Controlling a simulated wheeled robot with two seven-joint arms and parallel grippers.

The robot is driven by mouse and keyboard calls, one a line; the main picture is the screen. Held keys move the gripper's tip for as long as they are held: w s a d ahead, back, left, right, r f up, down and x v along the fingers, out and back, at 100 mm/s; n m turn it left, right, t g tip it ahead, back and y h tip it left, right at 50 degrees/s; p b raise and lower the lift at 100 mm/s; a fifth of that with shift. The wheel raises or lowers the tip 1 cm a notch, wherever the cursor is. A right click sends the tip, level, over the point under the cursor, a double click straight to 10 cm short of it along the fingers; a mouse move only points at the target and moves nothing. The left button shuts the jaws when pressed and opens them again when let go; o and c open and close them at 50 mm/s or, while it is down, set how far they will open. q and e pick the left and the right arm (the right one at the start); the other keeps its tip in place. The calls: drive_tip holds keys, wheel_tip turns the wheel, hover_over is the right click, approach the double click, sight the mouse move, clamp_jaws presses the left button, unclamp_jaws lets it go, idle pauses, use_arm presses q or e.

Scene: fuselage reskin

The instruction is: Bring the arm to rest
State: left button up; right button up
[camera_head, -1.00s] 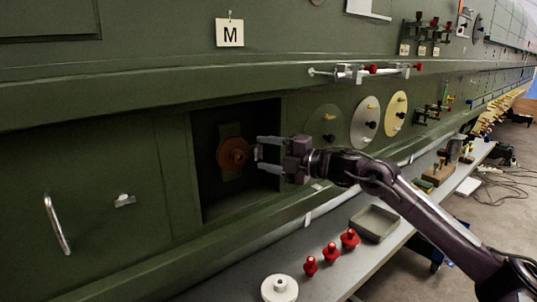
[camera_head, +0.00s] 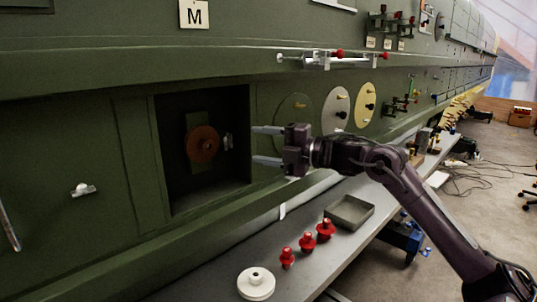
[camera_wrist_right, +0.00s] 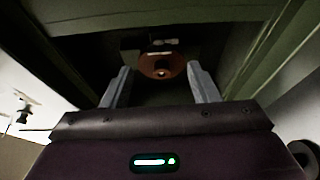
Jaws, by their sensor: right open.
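My right gripper (camera_head: 268,146) is open and empty in the head view, just in front of the right edge of a dark square recess (camera_head: 178,190) in the green fuselage wall. Its fingers point left toward the opening. Inside the recess is an orange-brown disc (camera_head: 202,146) with a small light fitting (camera_head: 227,141) at its right, apart from the fingers. In the right wrist view the disc (camera_wrist_right: 160,66) shows ahead, beyond and between the two spread fingertips (camera_wrist_right: 161,82). My left gripper is not in view.
A grey shelf (camera_head: 225,262) runs below the wall. It holds a white round knob piece (camera_head: 256,283), several red knobs (camera_head: 306,242) and a grey tray (camera_head: 349,211). Round plates (camera_head: 336,110) and a clamp rail (camera_head: 320,60) are on the wall. Open floor (camera_head: 400,275) lies at the right.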

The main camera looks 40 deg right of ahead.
drive_tip(key=shift+s+d, duration=0.25)
drive_tip(key=shift+s, duration=0.3)
